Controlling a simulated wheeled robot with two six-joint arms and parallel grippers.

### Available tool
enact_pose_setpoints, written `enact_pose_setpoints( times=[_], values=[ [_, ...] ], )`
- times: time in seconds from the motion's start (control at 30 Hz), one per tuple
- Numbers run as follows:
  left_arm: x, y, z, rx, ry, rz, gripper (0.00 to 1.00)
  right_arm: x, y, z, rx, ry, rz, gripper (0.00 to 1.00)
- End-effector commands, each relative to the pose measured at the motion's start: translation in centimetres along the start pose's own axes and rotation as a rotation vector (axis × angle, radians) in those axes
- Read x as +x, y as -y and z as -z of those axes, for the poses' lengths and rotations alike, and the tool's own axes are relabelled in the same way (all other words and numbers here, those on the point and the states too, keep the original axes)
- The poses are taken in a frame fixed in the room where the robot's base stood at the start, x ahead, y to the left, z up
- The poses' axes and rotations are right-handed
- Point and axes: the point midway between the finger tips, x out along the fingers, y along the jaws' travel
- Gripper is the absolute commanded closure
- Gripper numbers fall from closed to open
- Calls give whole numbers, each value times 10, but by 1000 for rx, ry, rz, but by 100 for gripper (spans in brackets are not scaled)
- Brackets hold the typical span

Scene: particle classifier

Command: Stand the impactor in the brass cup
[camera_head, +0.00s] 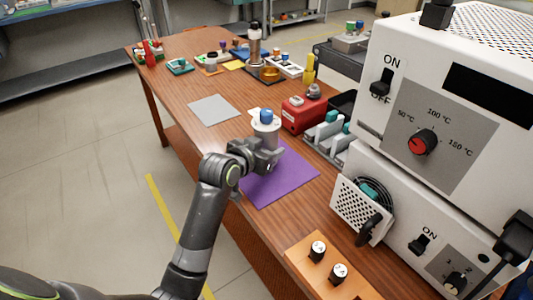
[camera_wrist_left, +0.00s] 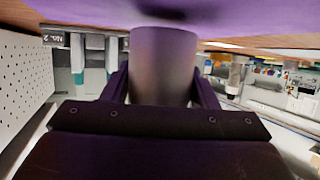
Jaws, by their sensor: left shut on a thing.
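My left gripper (camera_head: 268,160) is shut on the impactor (camera_head: 266,136), a grey metal cylinder with a blue-topped cap, held upright over the purple mat (camera_head: 285,183). Whether its base touches the mat is hard to tell. In the left wrist view the impactor's grey body (camera_wrist_left: 163,68) sits between both fingers (camera_wrist_left: 163,92), with the mat close to its end. A brass-coloured round piece, which looks like the brass cup (camera_head: 270,74), is low at the far end of the table, beside a tall metal cylinder (camera_head: 254,45). My right gripper is not in view.
A grey sheet (camera_head: 214,110) lies left of the impactor. A red box (camera_head: 302,113) and a white rack (camera_head: 325,135) stand to its right. A yellow bottle (camera_head: 309,70) stands near the brass piece. A large white oven (camera_head: 450,110) fills the right side.

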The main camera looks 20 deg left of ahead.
Motion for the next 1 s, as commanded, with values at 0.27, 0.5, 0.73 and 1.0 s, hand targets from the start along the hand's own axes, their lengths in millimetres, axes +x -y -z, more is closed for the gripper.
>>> enact_pose_setpoints(
  times=[0.27, 0.5, 0.73, 1.0],
  values=[
    [4, 0, -8, 2, -8, 0, 89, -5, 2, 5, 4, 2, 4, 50],
    [5, 0, -11, 1, -6, 0, 89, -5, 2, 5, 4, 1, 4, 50],
    [5, 0, -13, 1, -1, 0, 25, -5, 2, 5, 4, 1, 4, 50],
    [4, 0, -11, 1, -2, 0, 25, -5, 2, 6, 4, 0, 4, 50]
  ],
)
